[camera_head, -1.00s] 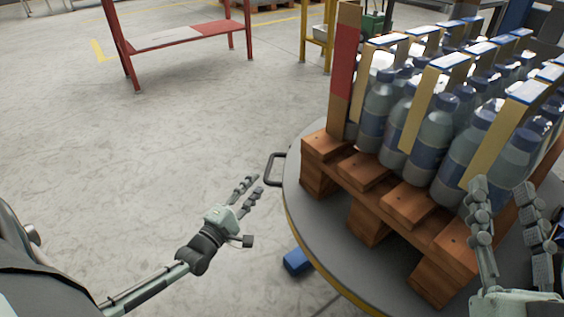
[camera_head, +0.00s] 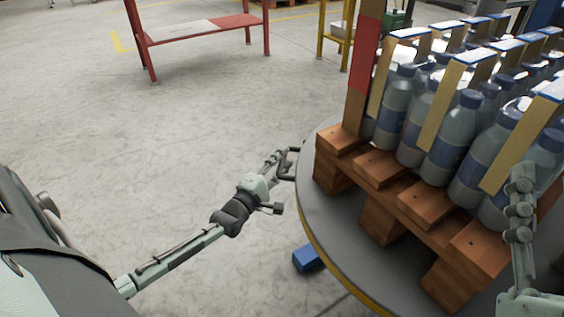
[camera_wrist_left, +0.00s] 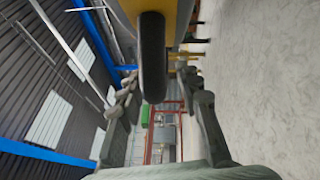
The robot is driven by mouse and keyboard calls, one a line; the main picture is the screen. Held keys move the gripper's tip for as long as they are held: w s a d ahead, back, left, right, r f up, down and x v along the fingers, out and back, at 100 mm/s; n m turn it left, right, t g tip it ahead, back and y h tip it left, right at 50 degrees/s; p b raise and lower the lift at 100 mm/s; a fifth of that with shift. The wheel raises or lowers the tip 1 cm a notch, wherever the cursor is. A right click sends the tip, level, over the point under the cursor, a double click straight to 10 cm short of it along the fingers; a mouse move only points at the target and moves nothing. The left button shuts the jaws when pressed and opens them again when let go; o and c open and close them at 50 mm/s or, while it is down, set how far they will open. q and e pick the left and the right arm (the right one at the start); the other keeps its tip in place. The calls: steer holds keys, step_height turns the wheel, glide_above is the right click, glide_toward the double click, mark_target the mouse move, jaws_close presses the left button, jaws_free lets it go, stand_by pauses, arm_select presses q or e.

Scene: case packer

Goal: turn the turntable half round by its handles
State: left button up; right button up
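The round grey turntable (camera_head: 322,216) with a yellow edge fills the lower right of the head view. A dark loop handle (camera_head: 287,166) sticks out from its left rim. My left gripper (camera_head: 277,160) is at this handle. In the left wrist view the dark handle bar (camera_wrist_left: 152,58) runs between the two fingers of my left gripper (camera_wrist_left: 158,112), which stand apart with gaps on both sides. No other handle shows.
A wooden pallet (camera_head: 378,220) on the turntable carries several bottles (camera_head: 443,140) behind cardboard strips. A red-framed table (camera_head: 200,30) stands at the back. The floor to the left is clear.

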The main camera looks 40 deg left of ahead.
arm_select(q)
jaws_close()
steer(key=shift+s+d, duration=0.1)
steer(key=shift+s, duration=0.05)
